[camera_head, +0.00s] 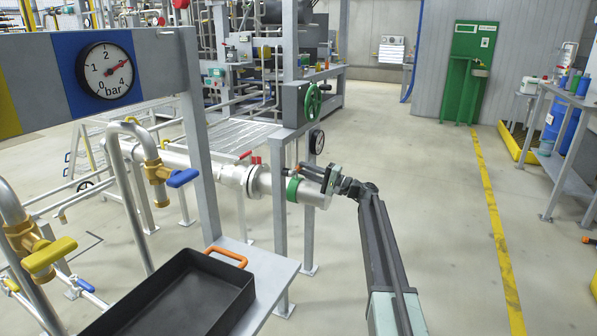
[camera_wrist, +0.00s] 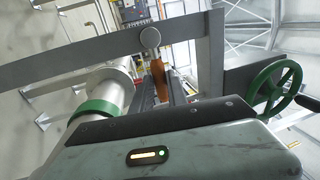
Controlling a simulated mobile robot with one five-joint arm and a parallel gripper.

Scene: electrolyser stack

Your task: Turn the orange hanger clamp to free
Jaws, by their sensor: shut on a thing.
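The orange hanger clamp (camera_wrist: 158,76) shows in the wrist view as a narrow orange lever below a round grey pivot (camera_wrist: 150,38) on a grey bar. My gripper (camera_wrist: 162,92) has its dark fingers on either side of the lever and is shut on it. The lever's lower end is hidden behind my gripper body. In the head view my gripper (camera_head: 330,179) is at the end of the pale pipe (camera_head: 264,183), beside its green band (camera_head: 292,190).
A green handwheel (camera_head: 313,102) is on the post above the pipe; it also shows right of my gripper in the wrist view (camera_wrist: 290,78). A black tray (camera_head: 180,300) is in front. The floor to the right is open.

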